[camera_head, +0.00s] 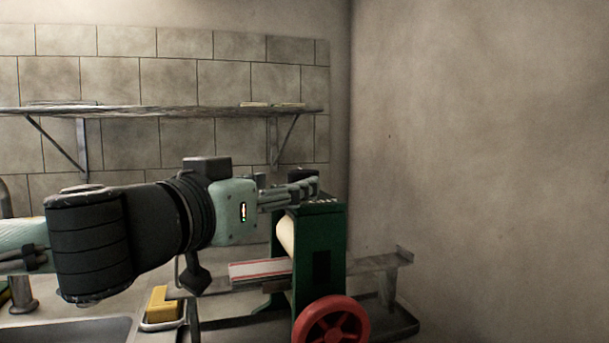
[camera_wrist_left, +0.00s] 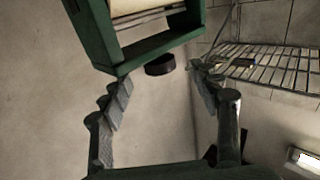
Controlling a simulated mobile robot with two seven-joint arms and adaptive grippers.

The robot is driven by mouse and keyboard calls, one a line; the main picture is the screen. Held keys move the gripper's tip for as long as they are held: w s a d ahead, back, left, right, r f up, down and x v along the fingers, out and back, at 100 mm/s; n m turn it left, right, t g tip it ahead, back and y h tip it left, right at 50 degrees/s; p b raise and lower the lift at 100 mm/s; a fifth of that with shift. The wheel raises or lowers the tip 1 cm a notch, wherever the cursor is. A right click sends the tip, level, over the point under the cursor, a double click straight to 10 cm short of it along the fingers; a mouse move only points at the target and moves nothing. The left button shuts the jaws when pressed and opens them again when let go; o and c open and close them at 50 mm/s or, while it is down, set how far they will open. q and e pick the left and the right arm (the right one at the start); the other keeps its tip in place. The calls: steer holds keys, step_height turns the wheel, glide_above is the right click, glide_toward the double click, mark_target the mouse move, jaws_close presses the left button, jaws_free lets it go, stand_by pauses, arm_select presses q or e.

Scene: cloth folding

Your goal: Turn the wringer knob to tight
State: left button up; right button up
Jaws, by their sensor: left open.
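The wringer has a green frame (camera_head: 320,250) and a pale roller (camera_head: 287,236), standing right of centre in the head view. Its frame also shows at the top of the left wrist view (camera_wrist_left: 150,52). A round dark knob (camera_wrist_left: 160,65) sticks out from the frame there. My left gripper (camera_head: 316,187) reaches in from the left over the wringer's top. In the wrist view its fingers (camera_wrist_left: 161,80) are spread, with the knob between and just beyond the tips; I see no contact. In the head view the fingers partly cover the wringer's top. My right gripper is not in view.
A red wheel (camera_head: 332,323) is on the wringer's near side. A red-and-white striped cloth (camera_head: 260,271) lies left of the roller. A yellow block (camera_head: 163,304) sits in a dish beside the sink (camera_head: 70,331). A wall shelf (camera_head: 170,111) hangs behind. The right side is bare wall.

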mark_target(294, 180)
arm_select(q)
steer(key=p+x, duration=0.1)
steer(key=x, duration=0.5)
steer(key=shift+w+d, duration=0.25)
steer(key=shift+w, duration=0.1)
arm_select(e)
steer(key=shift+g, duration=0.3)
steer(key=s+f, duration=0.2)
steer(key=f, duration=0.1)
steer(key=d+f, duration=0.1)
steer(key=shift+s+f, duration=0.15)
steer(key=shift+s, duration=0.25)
arm_select(q)
steer(key=c, duration=1.2)
steer(key=shift+o, duration=0.2)
